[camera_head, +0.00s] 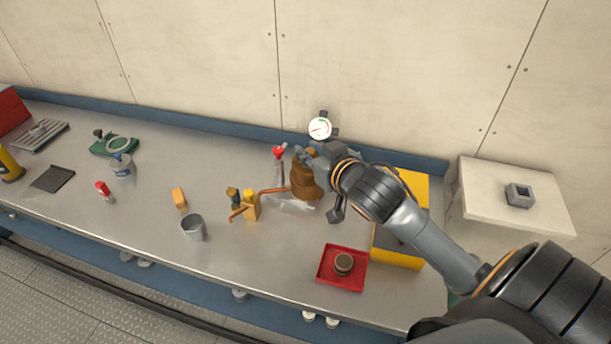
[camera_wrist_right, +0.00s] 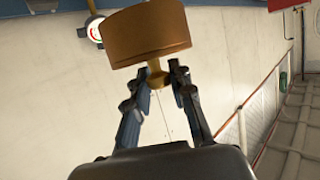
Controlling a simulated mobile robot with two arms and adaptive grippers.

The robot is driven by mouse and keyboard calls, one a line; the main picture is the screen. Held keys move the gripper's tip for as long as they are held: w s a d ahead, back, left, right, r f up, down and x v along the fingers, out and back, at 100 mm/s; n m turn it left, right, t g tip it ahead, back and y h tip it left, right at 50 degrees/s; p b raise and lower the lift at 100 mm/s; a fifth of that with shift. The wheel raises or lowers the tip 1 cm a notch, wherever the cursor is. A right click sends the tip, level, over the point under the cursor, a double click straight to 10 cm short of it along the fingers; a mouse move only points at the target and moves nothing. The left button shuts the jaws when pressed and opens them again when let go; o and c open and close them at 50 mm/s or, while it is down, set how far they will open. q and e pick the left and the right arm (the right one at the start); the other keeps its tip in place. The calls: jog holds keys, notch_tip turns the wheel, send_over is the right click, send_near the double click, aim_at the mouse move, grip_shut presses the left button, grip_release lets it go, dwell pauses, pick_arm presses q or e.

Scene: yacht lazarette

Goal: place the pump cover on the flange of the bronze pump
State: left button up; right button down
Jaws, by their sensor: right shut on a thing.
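The pump cover (camera_wrist_right: 147,38), a thick brown-bronze disc with a knob, is at the top of the right wrist view. My right gripper (camera_wrist_right: 160,78) is shut on its knob. In the head view my right gripper (camera_head: 308,153) is at the back middle of the bench. A brown-bronze round body (camera_head: 305,182) shows just below it, at the end of a copper pipe (camera_head: 272,190). I cannot tell there where the cover ends and the bronze pump begins. The flange is hidden, so contact cannot be judged. My left gripper is not in view.
A pressure gauge (camera_head: 320,127) and a red-handled valve (camera_head: 279,151) stand close to my gripper. A yellow box (camera_head: 410,187) lies partly under my arm. A red tray (camera_head: 329,281) holds a dark round part. A grey cup (camera_head: 194,228) stands left. The bench's front middle is clear.

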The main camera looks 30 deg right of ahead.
jog(key=w+d+f+p, duration=0.1)
jog(key=w+d+f, duration=0.1)
jog(key=w+f, duration=0.1)
jog(key=w+d+f+p, duration=0.1)
jog(key=w+d+f, duration=0.1)
jog(key=w+f, duration=0.2)
jog(key=w+d+f+p, duration=0.1)
jog(key=w+d+f, duration=0.1)
jog(key=w+f, duration=0.2)
jog(key=shift+d+f+p, duration=0.35)
jog(key=shift+d+f, duration=0.05)
jog(key=shift+f, duration=0.05)
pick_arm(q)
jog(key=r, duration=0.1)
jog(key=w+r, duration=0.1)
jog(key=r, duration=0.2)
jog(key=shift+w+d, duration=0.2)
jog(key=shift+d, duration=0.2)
pick_arm(e)
jog(key=shift+f, duration=0.25)
jog(key=shift+f, duration=0.2)
jog(key=c, duration=1.2)
grip_release()
jog(key=shift+s, duration=0.1)
jog(key=shift+o, duration=0.2)
jog(key=shift+r, duration=0.1)
